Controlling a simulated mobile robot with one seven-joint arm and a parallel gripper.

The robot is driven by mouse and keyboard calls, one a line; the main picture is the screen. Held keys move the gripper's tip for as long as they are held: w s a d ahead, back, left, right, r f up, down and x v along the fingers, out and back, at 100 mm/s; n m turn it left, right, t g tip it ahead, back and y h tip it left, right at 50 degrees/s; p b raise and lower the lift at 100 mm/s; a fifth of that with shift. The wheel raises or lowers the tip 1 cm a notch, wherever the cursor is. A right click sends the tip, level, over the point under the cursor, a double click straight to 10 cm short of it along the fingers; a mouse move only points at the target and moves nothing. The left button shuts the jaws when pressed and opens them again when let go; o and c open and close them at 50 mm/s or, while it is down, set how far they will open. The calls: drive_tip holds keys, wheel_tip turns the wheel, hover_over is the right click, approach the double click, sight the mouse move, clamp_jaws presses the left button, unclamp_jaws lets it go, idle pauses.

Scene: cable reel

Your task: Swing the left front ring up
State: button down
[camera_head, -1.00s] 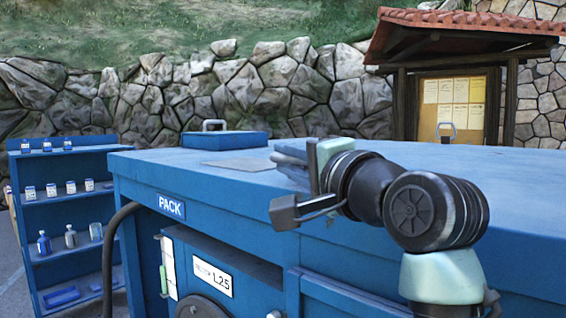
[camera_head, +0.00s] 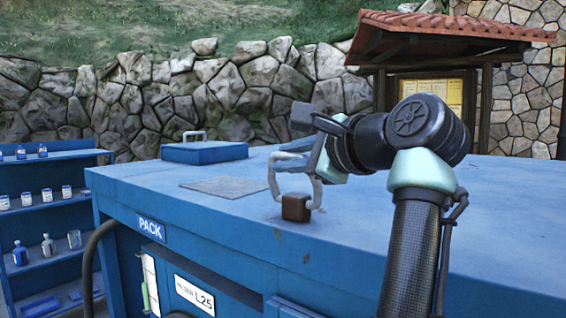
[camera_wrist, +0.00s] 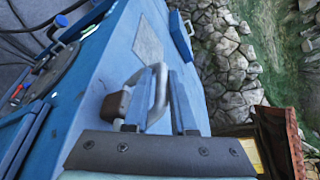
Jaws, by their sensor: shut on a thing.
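The left front ring (camera_head: 272,178) is a pale grey metal loop set in a brown block (camera_head: 295,207) on the blue top near its front edge. It stands up from the block, roughly upright. My gripper (camera_head: 296,160) is shut on the ring's upper part. In the wrist view the ring (camera_wrist: 159,92) passes between the fingers of my gripper (camera_wrist: 158,100), and the brown block (camera_wrist: 114,106) is beside it at the left. The exact contact is partly hidden by the fingers.
The blue cabinet (camera_head: 420,215) has a wide, mostly bare top. A raised blue lid with a handle (camera_head: 205,152) and a flat grey plate (camera_head: 224,187) lie left of the ring. A blue shelf (camera_head: 50,215) with bottles stands at the left; a stone wall is behind.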

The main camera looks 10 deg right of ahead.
drive_tip(key=shift+w+d+r+m+g+y, duration=0.15)
drive_tip(key=shift+w+d+r+m+g, duration=0.15)
drive_tip(key=shift+m, duration=0.2)
drive_tip(key=shift+w+d+r+m+g+y, duration=0.1)
drive_tip(key=shift+w+d+m+g+y, duration=0.1)
drive_tip(key=shift+w+m+g, duration=0.25)
drive_tip(key=shift+w+d+f+m+g+y, duration=0.1)
drive_tip(key=shift+w+d+m+g+y, duration=0.2)
drive_tip(key=shift+w+d+m, duration=0.6)
drive_tip(key=shift+s+a+m, duration=0.15)
drive_tip(key=shift+s+m, duration=0.1)
drive_tip(key=c, duration=0.9)
unclamp_jaws()
drive_tip(key=shift+w+f, duration=0.1)
drive_tip(key=shift+o, duration=0.3)
drive_tip(key=shift+w+a+f, duration=0.1)
drive_tip(key=shift+w+a, duration=0.05)
drive_tip(key=shift+a, duration=0.05)
drive_tip(key=shift+s+d, duration=0.35)
drive_tip(key=shift+d, duration=0.05)
drive_tip(key=b+v, duration=0.5)
drive_tip(key=v, duration=0.7)
drive_tip(key=shift+a+r+b, duration=0.15)
drive_tip(key=shift+r+b, duration=0.2)
